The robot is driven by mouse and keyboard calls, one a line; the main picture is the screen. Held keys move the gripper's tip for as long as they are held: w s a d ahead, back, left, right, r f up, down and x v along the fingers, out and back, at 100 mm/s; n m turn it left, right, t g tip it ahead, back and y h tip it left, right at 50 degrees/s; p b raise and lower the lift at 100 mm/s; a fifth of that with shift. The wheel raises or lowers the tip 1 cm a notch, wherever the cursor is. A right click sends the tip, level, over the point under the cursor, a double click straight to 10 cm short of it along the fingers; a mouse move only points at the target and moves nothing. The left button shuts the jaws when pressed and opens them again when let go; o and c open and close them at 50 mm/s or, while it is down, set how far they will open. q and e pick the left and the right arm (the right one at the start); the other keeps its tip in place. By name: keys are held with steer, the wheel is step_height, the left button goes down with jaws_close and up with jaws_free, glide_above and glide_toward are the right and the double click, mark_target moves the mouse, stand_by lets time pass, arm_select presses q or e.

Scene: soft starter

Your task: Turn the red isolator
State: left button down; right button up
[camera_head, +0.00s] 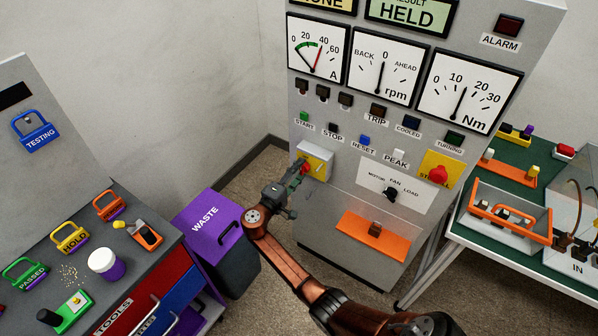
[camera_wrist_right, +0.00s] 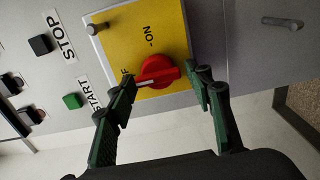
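The red isolator (camera_wrist_right: 157,72) is a round red knob with a white bar mark, on a yellow plate (camera_wrist_right: 165,35) with an ON label and a second label partly hidden by a finger. The white bar lies roughly sideways in the wrist view, its end near the partly hidden label. In the head view, the yellow plate (camera_head: 318,160) is on the grey cabinet's left side, and the knob is mostly hidden by my right gripper (camera_head: 299,174). In the wrist view my right gripper (camera_wrist_right: 163,80) is open, one finger on each side of the knob; contact cannot be told. My left gripper is out of view.
The grey cabinet (camera_head: 345,215) has START and STOP buttons above the plate and a red stop button (camera_head: 438,174) on its right. A purple waste bin (camera_head: 205,222) stands left of my arm. A green-topped bench (camera_head: 500,240) is at the right.

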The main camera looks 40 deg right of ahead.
steer(key=v, duration=1.2)
stand_by(0.3)
